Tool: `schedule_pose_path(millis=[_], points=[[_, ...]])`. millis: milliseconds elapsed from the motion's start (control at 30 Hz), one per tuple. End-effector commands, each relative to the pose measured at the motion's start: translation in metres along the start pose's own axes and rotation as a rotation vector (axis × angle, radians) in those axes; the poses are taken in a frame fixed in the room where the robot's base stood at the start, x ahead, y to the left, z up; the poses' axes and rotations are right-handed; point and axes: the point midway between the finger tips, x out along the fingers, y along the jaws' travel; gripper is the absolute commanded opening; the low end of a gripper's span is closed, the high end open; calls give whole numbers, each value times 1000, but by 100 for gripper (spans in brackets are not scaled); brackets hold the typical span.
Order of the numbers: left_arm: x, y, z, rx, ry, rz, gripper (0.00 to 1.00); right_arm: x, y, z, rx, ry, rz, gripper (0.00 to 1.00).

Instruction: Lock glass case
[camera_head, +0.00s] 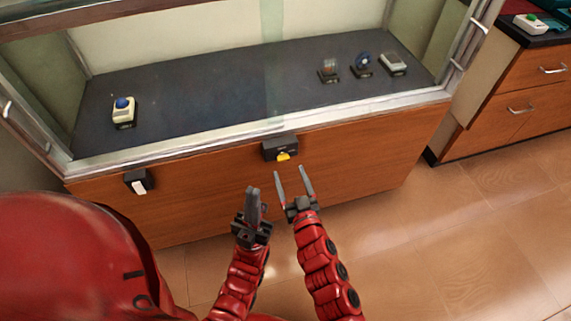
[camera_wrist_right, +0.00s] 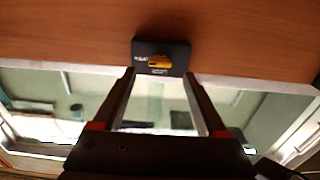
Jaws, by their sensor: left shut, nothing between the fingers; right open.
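The glass case has a metal frame (camera_head: 250,140) and a wooden front panel (camera_head: 370,150). A black lock box (camera_head: 270,151) with a yellow knob (camera_head: 283,156) is mounted at the top middle of that panel. In the right wrist view the lock box (camera_wrist_right: 142,45) shows ahead of the fingers, with its yellow knob (camera_wrist_right: 160,62) lying roughly sideways. My right gripper (camera_head: 291,170) is open and empty, just below and right of the lock, its fingertips pointing at it. My left gripper (camera_head: 253,190) is shut and empty, lower and to the left, apart from the panel.
A small black and white device (camera_head: 138,182) is on the panel at left. Inside the case stand a blue-topped exhibit (camera_head: 124,109) and several small exhibits at right. A wooden drawer cabinet (camera_head: 510,105) stands at the right. The tiled floor (camera_head: 480,230) is clear.

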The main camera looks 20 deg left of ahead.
Motion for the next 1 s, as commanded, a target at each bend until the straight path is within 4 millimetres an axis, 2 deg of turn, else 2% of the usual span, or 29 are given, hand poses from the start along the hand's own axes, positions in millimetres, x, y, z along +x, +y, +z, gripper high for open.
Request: schedule_pose_path(millis=[100, 300, 700, 1000], points=[[-4, 0, 1, 0, 0, 0, 0, 22, 0, 1, -1, 0, -1, 75], [-6, 0, 1, 0, 0, 0, 0, 43, 0, 1, 1, 0, -1, 75], [-6, 0, 1, 0, 0, 0, 0, 49, 0, 1, 1, -1, -1, 73], [-6, 0, 1, 0, 0, 0, 0, 49, 0, 0, 1, 0, -1, 19]])
